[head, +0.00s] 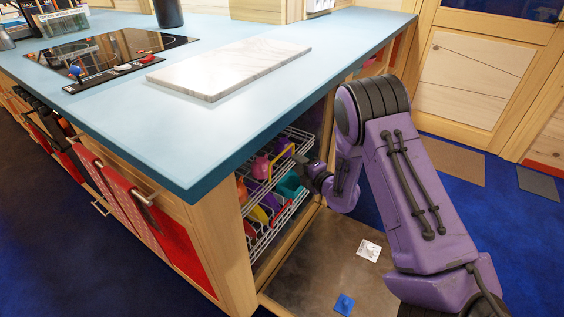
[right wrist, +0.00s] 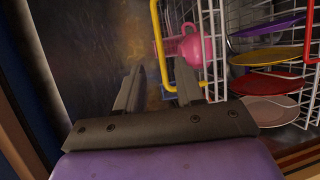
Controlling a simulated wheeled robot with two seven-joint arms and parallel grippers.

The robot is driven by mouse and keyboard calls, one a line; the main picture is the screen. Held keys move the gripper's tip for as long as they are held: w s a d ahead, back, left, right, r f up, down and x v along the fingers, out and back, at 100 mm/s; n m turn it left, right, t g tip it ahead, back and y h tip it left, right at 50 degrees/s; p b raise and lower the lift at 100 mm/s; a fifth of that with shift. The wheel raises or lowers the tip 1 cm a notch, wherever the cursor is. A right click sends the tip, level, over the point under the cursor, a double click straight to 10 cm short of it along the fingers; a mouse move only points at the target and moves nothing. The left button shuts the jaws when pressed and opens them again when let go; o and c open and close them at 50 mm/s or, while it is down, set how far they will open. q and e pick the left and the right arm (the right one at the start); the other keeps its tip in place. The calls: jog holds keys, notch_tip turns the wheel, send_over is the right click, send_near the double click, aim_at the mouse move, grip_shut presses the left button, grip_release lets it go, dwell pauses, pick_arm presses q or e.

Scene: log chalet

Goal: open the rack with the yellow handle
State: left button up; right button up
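The wire rack with the yellow handle (head: 283,157) is the upper one in the open dishwasher under the counter corner. The yellow handle also shows in the right wrist view (right wrist: 156,45), as a bent bar at the rack's front. My right gripper (head: 306,172) is close beside the rack front in the head view. In the right wrist view its two fingers (right wrist: 158,85) are spread, with the yellow bar running between them. I cannot tell whether they touch it. A pink cup (right wrist: 186,46) stands in the rack behind the bar. My left gripper is not in view.
The open dishwasher door (head: 330,265) lies low below the rack, with a white packet (head: 369,250) and a blue piece (head: 345,304) on it. A counter (head: 200,130) overhangs the racks. Colored plates (right wrist: 270,56) stand at the right. Blue floor lies beyond my right arm.

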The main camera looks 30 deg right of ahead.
aim_at(282, 153)
jog(key=w, duration=0.3)
jog(key=w+f, duration=0.1)
jog(key=w, duration=0.6)
jog(key=shift+f+b, duration=0.35)
jog(key=shift+f, duration=0.05)
grip_shut()
